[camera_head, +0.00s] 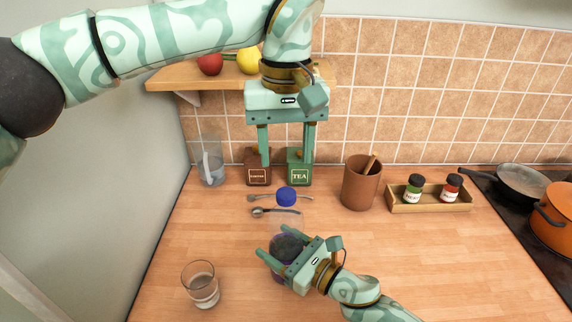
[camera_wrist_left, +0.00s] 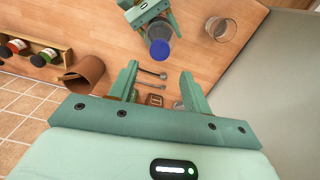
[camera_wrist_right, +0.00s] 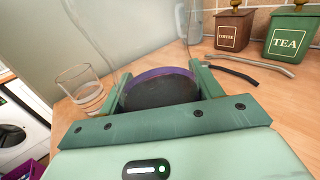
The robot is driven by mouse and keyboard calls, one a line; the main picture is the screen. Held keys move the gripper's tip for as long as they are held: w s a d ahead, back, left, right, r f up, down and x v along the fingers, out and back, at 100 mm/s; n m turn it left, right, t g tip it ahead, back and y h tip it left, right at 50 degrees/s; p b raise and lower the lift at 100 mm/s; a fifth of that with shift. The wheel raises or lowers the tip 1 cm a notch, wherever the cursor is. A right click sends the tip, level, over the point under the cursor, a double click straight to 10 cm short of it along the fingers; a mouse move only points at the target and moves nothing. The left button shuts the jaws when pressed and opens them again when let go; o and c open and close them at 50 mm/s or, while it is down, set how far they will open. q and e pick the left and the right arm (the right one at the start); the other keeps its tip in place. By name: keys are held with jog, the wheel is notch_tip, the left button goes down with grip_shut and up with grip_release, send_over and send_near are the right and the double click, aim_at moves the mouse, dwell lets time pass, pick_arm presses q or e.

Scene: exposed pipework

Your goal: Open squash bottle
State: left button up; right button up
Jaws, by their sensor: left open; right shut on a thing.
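The squash bottle (camera_head: 287,217) stands upright on the counter, clear above and dark purple below, with a blue cap (camera_head: 286,196) on its top. The cap also shows in the left wrist view (camera_wrist_left: 160,50). My right gripper (camera_head: 270,243) is shut around the bottle's body; in the right wrist view the dark bottle (camera_wrist_right: 160,88) sits between its fingers. My left gripper (camera_head: 285,163) is open and empty, pointing down, above and behind the cap and apart from it. In the left wrist view the cap lies beyond its open fingers (camera_wrist_left: 158,85).
A glass (camera_head: 202,287) stands at the front left. Spoons (camera_head: 275,211) lie behind the bottle. Coffee (camera_head: 258,172) and tea (camera_head: 299,170) tins, a jug (camera_head: 211,165), a brown pot (camera_head: 361,185) and a spice tray (camera_head: 430,206) line the back.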

aim_at(286, 192)
pick_arm(q)
jog(key=shift+f+m, duration=0.1)
jog(key=shift+m, duration=0.4)
jog(key=shift+f, duration=0.35)
notch_tip(286, 192, down, 7)
jog(key=shift+f, duration=0.1)
jog(key=c, duration=1)
jog(key=n, duration=0.2)
jog(key=shift+n, duration=0.3)
jog(key=n, duration=0.5)
jog(key=shift+n, duration=0.3)
jog(key=n, duration=2.4)
jog(key=shift+c, duration=0.2)
jog(key=n, duration=0.6)
jog(key=shift+n, duration=0.3)
jog(key=n, duration=0.6)
jog(key=shift+r, duration=0.2)
jog(key=n, duration=0.5)
jog(key=shift+n, duration=0.3)
jog(key=n, duration=0.3)
